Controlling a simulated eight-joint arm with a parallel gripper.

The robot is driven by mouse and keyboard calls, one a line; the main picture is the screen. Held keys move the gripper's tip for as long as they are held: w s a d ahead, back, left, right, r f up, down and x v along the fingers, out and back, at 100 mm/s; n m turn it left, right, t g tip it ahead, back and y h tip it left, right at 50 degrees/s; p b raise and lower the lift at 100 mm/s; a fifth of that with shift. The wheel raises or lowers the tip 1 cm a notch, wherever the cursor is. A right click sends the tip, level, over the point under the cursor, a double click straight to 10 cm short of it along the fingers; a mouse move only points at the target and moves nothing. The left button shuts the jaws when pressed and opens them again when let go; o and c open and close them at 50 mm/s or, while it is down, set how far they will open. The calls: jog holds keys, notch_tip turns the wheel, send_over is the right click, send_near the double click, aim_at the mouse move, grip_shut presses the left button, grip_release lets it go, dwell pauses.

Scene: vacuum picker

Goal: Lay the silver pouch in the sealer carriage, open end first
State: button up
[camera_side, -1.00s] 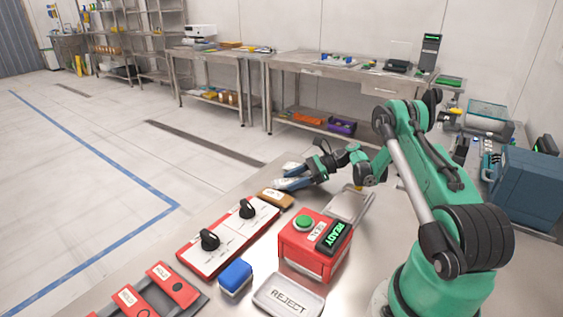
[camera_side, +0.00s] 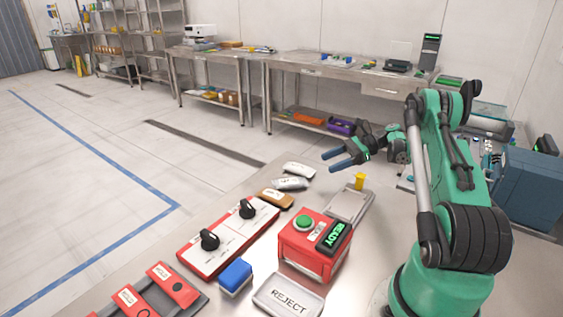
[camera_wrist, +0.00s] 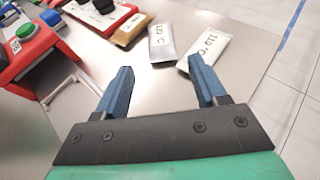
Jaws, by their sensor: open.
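The silver pouch (camera_side: 289,184) lies flat on the bench between a whiter pouch (camera_side: 299,169) and a gold-brown pouch (camera_side: 276,198). In the wrist view the silver pouch (camera_wrist: 161,42), with a printed label, lies ahead of the fingers. The sealer carriage appears to be the shallow grey tray (camera_side: 348,207) beside the red sealer box (camera_side: 312,252), whose display reads READY. The tray looks empty. My gripper (camera_side: 331,161) is open and empty, raised above the bench, right of the pouches. Both blue fingers show in the wrist view (camera_wrist: 160,66), apart with nothing between them.
A red-edged panel with two black knobs (camera_side: 228,237), a blue block (camera_side: 235,277) and a REJECT tray (camera_side: 289,296) stand nearer the camera. A small yellow piece (camera_side: 360,181) stands at the tray's far end. Bare bench lies right of the tray.

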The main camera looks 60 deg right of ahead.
jog(key=shift+s+d+r, duration=0.2)
jog(key=shift+d, duration=0.05)
jog(key=w+a+r+n+g+h, duration=0.25)
jog(key=a+r+n, duration=0.2)
jog(key=a, duration=0.25)
jog(key=w+a+r+n+g+h, duration=0.2)
jog(key=w+a+r+n, duration=0.25)
jog(key=a, duration=0.35)
jog(key=s+a+n+t+h, duration=0.1)
jog(key=s+a+n, duration=0.3)
jog(key=n, duration=0.5)
jog(key=s+a+n+t+h, duration=0.1)
jog(key=s+a+n+h, duration=0.3)
jog(key=a+n, duration=0.5)
jog(key=shift+s+a+r, duration=0.2)
jog(key=shift+s, duration=0.05)
jog(key=shift+o, duration=0.2)
jog(key=o, duration=0.3)
jog(key=shift+o, duration=0.2)
